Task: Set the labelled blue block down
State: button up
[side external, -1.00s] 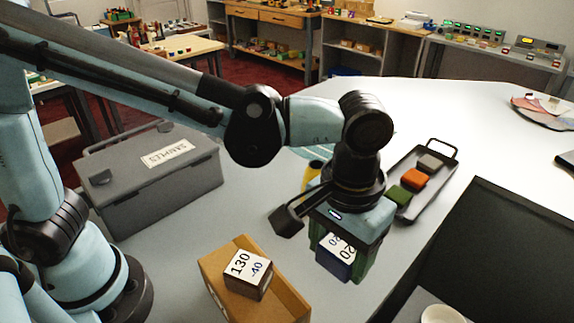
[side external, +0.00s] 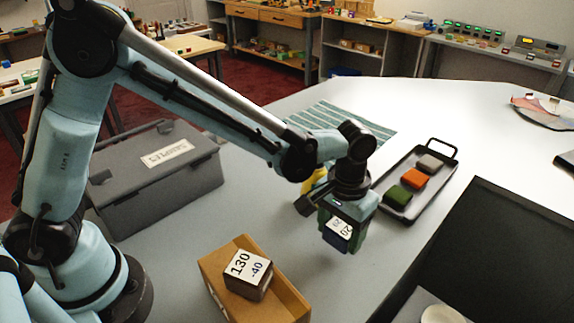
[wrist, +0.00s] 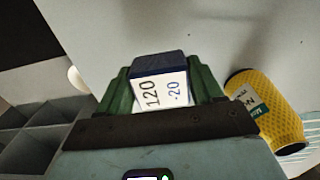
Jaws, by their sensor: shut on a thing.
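The labelled blue block (side external: 339,235) is held between the green fingers of my gripper (side external: 341,238), above the white counter (side external: 190,255). In the wrist view the blue block (wrist: 160,85) shows a white label reading 120 and -20, with my gripper's fingers (wrist: 163,92) on both sides of it. The gap between the block and the counter is hard to judge. A dark brown block (side external: 248,276) labelled 130 and -40 sits in an open tan box (side external: 290,303) at the front.
A black tray (side external: 425,186) with green, orange and grey blocks lies behind right. A yellow can (wrist: 262,108) stands close beside my gripper. A grey case (side external: 160,180) is at left, a striped cloth (side external: 345,122) behind, a dark panel (side external: 490,250) at right.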

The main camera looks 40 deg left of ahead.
jog(key=shift+f, duration=1)
jog(key=o, duration=1.1)
jog(key=shift+f, duration=0.1)
